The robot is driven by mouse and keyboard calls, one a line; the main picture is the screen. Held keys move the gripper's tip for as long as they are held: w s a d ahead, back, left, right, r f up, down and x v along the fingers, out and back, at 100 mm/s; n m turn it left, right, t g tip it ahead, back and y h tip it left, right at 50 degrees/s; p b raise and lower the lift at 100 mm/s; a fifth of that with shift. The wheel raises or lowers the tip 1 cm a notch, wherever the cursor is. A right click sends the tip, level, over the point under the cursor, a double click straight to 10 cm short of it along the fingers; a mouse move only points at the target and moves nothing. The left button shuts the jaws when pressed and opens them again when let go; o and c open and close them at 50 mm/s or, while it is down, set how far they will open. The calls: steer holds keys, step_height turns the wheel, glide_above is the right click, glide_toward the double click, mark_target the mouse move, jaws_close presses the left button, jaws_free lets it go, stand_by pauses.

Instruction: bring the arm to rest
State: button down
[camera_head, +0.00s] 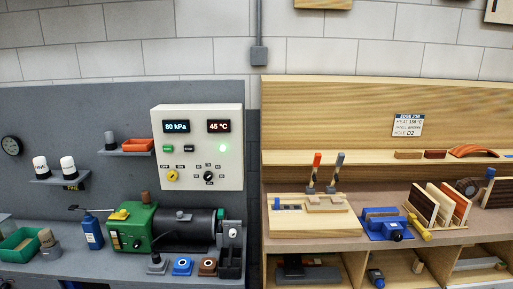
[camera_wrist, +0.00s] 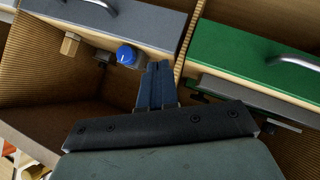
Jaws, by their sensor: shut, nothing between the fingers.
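My gripper (camera_wrist: 157,85) shows in the wrist view, its two dark blue fingers close together with nothing between them. The fingers point toward a grey drawer front (camera_wrist: 110,20) and a green drawer front (camera_wrist: 250,55), both with metal handles. A round blue knob (camera_wrist: 127,55) is just left of the fingertips; I cannot tell whether they touch. I cannot make out my gripper in the head view.
A small wooden block (camera_wrist: 70,44) is at the wrist view's left. Right are a wooden board (camera_head: 312,227), a blue vise (camera_head: 384,226) and panels in a rack (camera_head: 440,205).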

steer(key=s+a+f+m+g+y, duration=0.1)
steer(key=s+a+f+g+y, duration=0.3)
steer(key=s+a+f+g, duration=1.05)
steer(key=s+a+f, duration=0.2)
steer(key=s, duration=0.6)
steer(key=s+a+f+m+g, duration=0.1)
steer(key=s+a+f, duration=0.2)
steer(key=s, duration=0.6)
steer(key=s+a+f+g, duration=0.1)
steer(key=s+a+f, duration=0.2)
steer(key=s, duration=0.6)
steer(key=shift+a+f, duration=0.35)
steer(key=shift+a, duration=0.85)
